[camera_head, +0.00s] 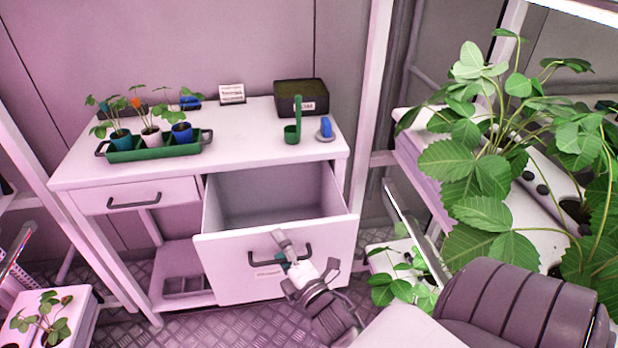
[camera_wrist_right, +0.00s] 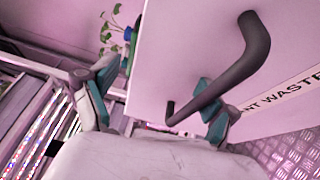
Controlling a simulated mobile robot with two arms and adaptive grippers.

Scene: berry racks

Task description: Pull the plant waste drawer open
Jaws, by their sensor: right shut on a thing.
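The plant waste drawer (camera_head: 222,254) is the large white drawer at the lower right of the white workbench. It stands pulled out, and its empty-looking inside shows from above. Its dark bar handle (camera_head: 254,259) crosses the front and shows large in the right wrist view (camera_wrist_right: 240,67), beside a label (camera_wrist_right: 284,93) partly reading "NT WASTE". My right gripper (camera_head: 302,257) is at the handle and shut on it; in the right wrist view (camera_wrist_right: 155,98) one teal-padded finger lies against the bar. My left gripper is out of view.
The bench top (camera_head: 240,140) carries a green tray (camera_head: 155,153) of potted seedlings, a dark soil box (camera_head: 301,97) and a green scoop (camera_head: 292,134). A small closed drawer (camera_head: 135,196) is at left. Leafy plants (camera_head: 490,170) crowd the right. Metal floor (camera_head: 235,328) lies in front.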

